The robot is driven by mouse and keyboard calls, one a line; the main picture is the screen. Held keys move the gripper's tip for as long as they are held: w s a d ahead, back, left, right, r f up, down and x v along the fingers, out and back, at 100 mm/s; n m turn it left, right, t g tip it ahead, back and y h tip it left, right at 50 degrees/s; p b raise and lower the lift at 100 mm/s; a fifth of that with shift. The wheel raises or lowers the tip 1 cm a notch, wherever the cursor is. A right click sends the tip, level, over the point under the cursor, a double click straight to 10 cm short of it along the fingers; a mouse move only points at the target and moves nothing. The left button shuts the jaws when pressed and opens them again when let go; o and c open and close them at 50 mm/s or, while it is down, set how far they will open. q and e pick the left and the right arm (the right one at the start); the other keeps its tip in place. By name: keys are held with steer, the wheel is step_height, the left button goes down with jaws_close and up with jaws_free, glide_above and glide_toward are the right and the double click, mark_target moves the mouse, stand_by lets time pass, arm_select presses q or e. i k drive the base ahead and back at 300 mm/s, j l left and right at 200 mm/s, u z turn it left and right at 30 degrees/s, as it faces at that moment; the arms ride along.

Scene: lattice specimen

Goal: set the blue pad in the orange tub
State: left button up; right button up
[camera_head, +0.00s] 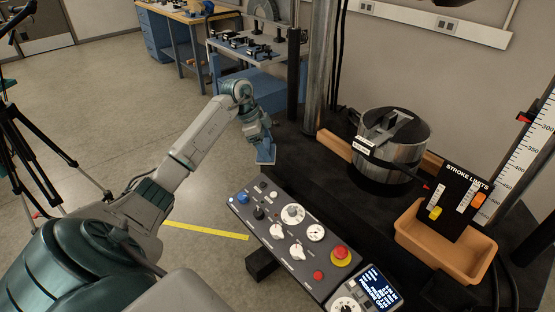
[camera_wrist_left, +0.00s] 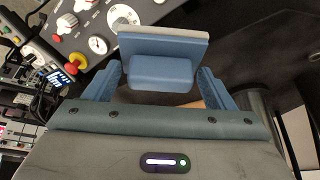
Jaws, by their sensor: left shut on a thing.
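The blue pad (camera_head: 265,154) hangs at the end of my left arm, above the floor and black bench edge near the far end of the control panel. In the left wrist view the pad (camera_wrist_left: 162,62) is a blue block with a wider plate and a grey face. My left gripper (camera_head: 261,138) is shut on it; its two blue fingers (camera_wrist_left: 160,82) stand on either side of the block. The orange tub (camera_head: 434,258) is at the right, well apart from the pad. Its inside is partly hidden by the black stroke limits card. My right gripper is not in view.
A grey control panel (camera_head: 292,238) with knobs and a red button lies between my left arm and the tub. A steel cylinder (camera_head: 404,147) stands behind, with wooden blocks by it. A column (camera_head: 323,65) rises beyond the gripper. A ruler (camera_head: 527,150) stands at far right.

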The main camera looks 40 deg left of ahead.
mark_target(459, 264)
steer(key=i+l+u, duration=0.15)
steer(key=u, duration=0.65)
steer(key=i, duration=0.3)
